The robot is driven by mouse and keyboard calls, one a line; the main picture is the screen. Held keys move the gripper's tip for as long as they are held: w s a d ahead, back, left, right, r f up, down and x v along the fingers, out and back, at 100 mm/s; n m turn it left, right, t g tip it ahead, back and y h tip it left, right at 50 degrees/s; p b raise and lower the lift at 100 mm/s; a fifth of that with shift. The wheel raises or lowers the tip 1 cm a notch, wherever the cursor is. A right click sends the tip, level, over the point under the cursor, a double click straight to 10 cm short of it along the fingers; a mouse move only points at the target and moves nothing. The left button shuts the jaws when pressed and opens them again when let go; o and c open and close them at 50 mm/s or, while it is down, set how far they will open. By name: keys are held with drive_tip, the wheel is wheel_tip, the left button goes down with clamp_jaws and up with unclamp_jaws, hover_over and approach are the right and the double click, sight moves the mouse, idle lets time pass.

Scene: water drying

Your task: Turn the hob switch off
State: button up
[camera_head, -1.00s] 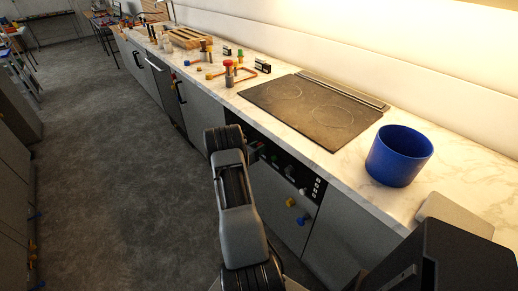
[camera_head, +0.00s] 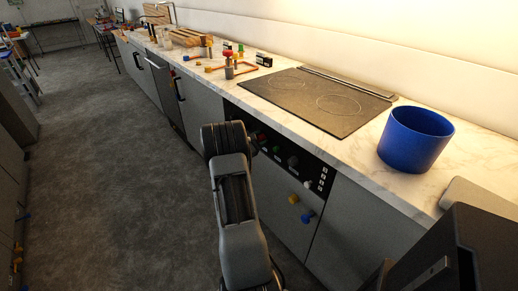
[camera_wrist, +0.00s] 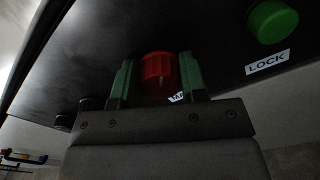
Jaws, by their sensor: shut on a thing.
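The hob's black control panel (camera_head: 300,165) is on the front of the counter below the cooktop (camera_head: 315,102). In the wrist view, a red round knob (camera_wrist: 160,73) on the panel sits between the green fingers of my gripper (camera_wrist: 155,76), which is shut on it. A white label under the red knob is mostly hidden. A green knob (camera_wrist: 272,21) labelled LOCK (camera_wrist: 267,62) is to its right, apart from the gripper. In the head view, my arm hides the panel's left end and my gripper is not clearly seen.
A blue pot (camera_head: 415,140) stands on the counter right of the cooktop. Yellow (camera_head: 294,199) and blue (camera_head: 307,216) knobs stick out from the cabinet front below the panel. Small items and wooden racks crowd the counter's far end.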

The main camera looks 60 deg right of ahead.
drive_tip(key=m+b, duration=0.2)
drive_tip(key=b, duration=0.1)
drive_tip(key=m+b, duration=0.2)
drive_tip(key=b, duration=0.2)
drive_tip(key=m+b, duration=0.2)
drive_tip(key=b, duration=0.1)
drive_tip(key=shift+f, duration=0.25)
drive_tip(key=m+b, duration=0.3)
drive_tip(key=b, duration=0.2)
drive_tip(key=shift+r, duration=0.15)
drive_tip(key=shift+r+m+b, duration=0.1)
drive_tip(key=shift+m+b, duration=0.4)
drive_tip(key=shift+b, duration=0.2)
drive_tip(key=shift+r, duration=0.15)
drive_tip(key=o, duration=0.5)
drive_tip(key=shift+m, duration=0.3)
drive_tip(key=o, duration=0.4)
drive_tip(key=shift+f, duration=0.2)
drive_tip(key=p+v, duration=0.2)
drive_tip(key=v, duration=1.1)
drive_tip(key=shift+w+a+r, duration=0.1)
drive_tip(key=shift+w+a, duration=0.1)
drive_tip(key=shift+a, duration=0.1)
